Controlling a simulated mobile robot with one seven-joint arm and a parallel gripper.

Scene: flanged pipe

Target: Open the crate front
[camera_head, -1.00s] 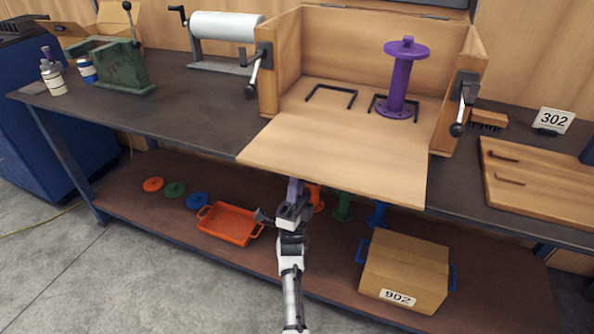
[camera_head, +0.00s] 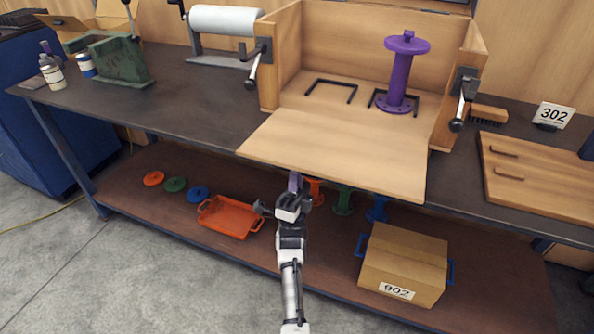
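The wooden crate (camera_head: 372,40) stands on the workbench. Its front panel (camera_head: 330,157) lies folded down flat, jutting out past the bench's front edge. Black latch levers sit on the crate's left side (camera_head: 254,66) and right side (camera_head: 463,100). A purple flanged pipe (camera_head: 402,75) stands upright inside the crate near two black U-shaped brackets (camera_head: 332,88). My gripper (camera_head: 290,200) is below the panel's front edge, in front of the lower shelf. Its fingers appear spread apart. It does not appear to touch the panel.
An orange tray (camera_head: 229,217), coloured discs (camera_head: 175,185), orange, green and blue flanged pieces (camera_head: 343,200) and a cardboard box (camera_head: 403,263) sit on the lower shelf. A wooden board (camera_head: 540,180) lies on the bench at right. The bench left of the crate has free room.

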